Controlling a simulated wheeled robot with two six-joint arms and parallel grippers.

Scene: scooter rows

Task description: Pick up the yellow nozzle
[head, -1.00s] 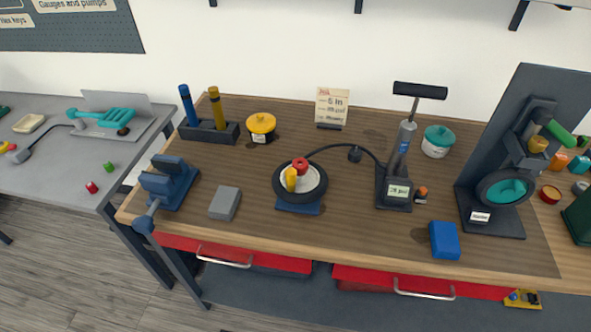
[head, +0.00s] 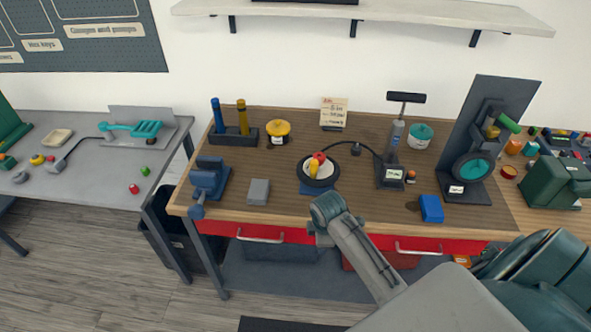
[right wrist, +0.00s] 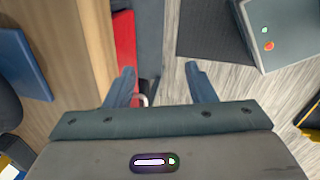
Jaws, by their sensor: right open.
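A small yellow piece (head: 314,171), which looks like the yellow nozzle, stands upright on the small black-tyred wheel (head: 303,179) on the wooden bench. A red knob (head: 319,157) is beside it, and a black hose runs from there to the pump. My right arm comes in from the lower right of the head view and ends in front of the bench's front edge, short of the wheel; its fingers cannot be made out there. The nozzle is not in that view. My left gripper is not in view.
On the bench (head: 285,211) are a grey block (head: 258,191), a blue vice (head: 208,182), a pump (head: 391,172), a blue box (head: 431,208) and a wheel stand (head: 470,190). Red drawers (head: 262,233) run below the front edge. A grey table (head: 90,180) stands left.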

